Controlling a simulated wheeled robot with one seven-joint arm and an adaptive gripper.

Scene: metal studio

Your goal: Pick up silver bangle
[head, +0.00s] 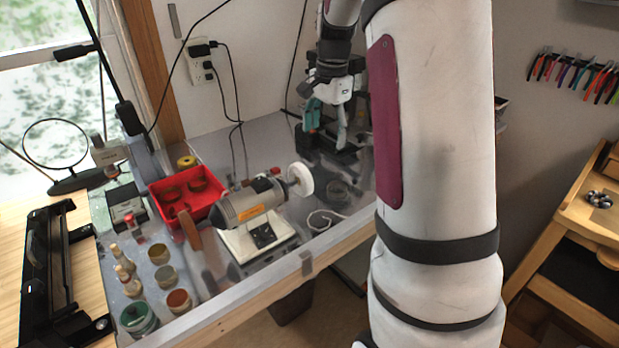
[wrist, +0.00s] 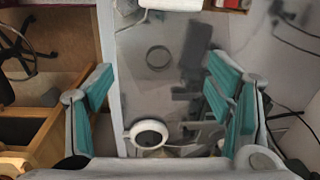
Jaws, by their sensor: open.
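A grey ring, which looks like the silver bangle (wrist: 148,59), lies flat on the metal tabletop in the wrist view, between my fingers in the picture and toward the top. In the head view a dim round shape that may be the same ring shows right of the white polishing wheel, partly blurred. My gripper (head: 327,128) is above the back of the table in the head view. In the wrist view my gripper (wrist: 160,88) has its teal-padded fingers spread wide with nothing between them. It is above the table and apart from the ring.
A polishing motor (head: 250,205) with a white wheel (head: 300,180) stands left of the ring. A red tray (head: 170,186) and several small jars are farther left. A white round object (wrist: 148,134) and dark equipment (wrist: 195,90) stand near the ring. The table edge is close by.

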